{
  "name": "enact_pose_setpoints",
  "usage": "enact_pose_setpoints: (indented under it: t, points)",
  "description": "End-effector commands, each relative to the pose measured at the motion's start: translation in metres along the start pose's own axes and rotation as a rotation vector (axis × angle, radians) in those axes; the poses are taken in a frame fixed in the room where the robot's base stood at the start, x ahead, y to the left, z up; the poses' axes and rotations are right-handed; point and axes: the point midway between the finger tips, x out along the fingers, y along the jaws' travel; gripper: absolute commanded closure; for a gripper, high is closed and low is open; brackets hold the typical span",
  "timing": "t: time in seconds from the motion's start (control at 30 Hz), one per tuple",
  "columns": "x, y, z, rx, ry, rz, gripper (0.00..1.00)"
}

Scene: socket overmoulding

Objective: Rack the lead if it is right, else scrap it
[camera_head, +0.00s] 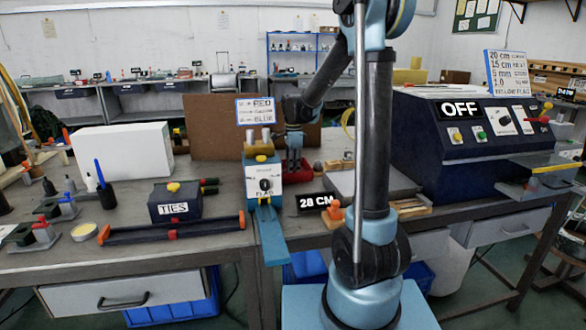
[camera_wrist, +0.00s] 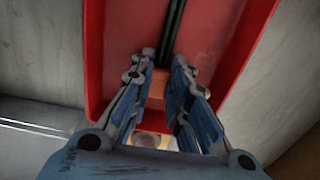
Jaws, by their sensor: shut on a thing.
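My gripper (camera_wrist: 170,75) points down into a red tray (camera_wrist: 95,45) in the wrist view. Its blue fingers are closed around an orange-brown block, which appears to be the end of the lead. Dark strands of the lead (camera_wrist: 173,25) run up the picture from between the fingertips, over the tray floor. I cannot tell whether the lead touches the floor. In the head view my gripper (camera_head: 293,160) is low behind the flag device, over the red tray (camera_head: 298,176). The lead cannot be made out there.
The flag device (camera_head: 264,182) stands in front of my gripper, beside a "28 CM" display (camera_head: 316,202). A dark machine reading "OFF" (camera_head: 450,160) stands right. A brown board (camera_head: 215,140) stands behind. A "TIES" box (camera_head: 174,204) and white box (camera_head: 122,150) are left.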

Motion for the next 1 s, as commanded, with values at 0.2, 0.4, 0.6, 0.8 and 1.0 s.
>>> enact_pose_setpoints:
  t: [0.2,0.4,0.6,0.8,1.0]
  points:
    - [0.000,0.000,0.000,0.000,0.000,0.000,0.60]
    - [0.000,0.000,0.000,0.000,0.000,0.000,0.60]
    - [-0.006,0.000,0.000,0.000,0.000,0.000,0.60]
    - [-0.033,0.001,0.000,0.000,0.000,0.000,0.60]
    - [-0.068,0.000,0.000,-0.001,0.000,0.001,0.60]
